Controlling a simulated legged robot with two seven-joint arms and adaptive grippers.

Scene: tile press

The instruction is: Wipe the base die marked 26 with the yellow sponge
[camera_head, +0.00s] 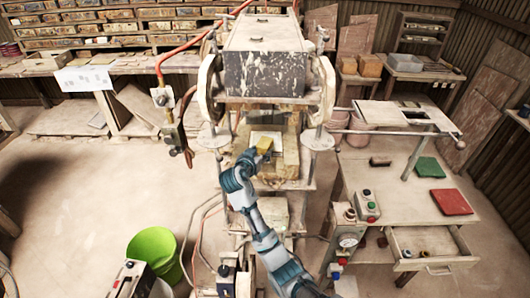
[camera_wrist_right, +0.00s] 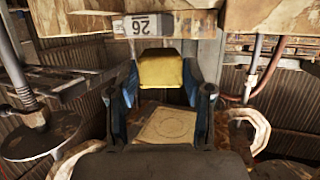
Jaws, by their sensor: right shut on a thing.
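My right gripper (camera_head: 254,157) is shut on the yellow sponge (camera_head: 264,145), in the press opening at the middle of the head view. In the right wrist view the sponge (camera_wrist_right: 160,70) sits between the two blue-black fingers of my right gripper (camera_wrist_right: 162,92). The pale base die (camera_head: 267,136) lies beneath the press head, just behind the sponge and partly covered by it. In the right wrist view a block marked 26 (camera_wrist_right: 143,25) shows upside down beyond the sponge. I cannot tell whether the sponge touches it. My left gripper is out of view.
The press head (camera_head: 265,70) hangs above my right gripper, with wheels and columns at both sides. A side table (camera_head: 400,210) with red and green pads stands at the right. A green bucket (camera_head: 154,252) stands on the floor at left. A square plate with a circle (camera_wrist_right: 168,124) shows in the wrist view.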

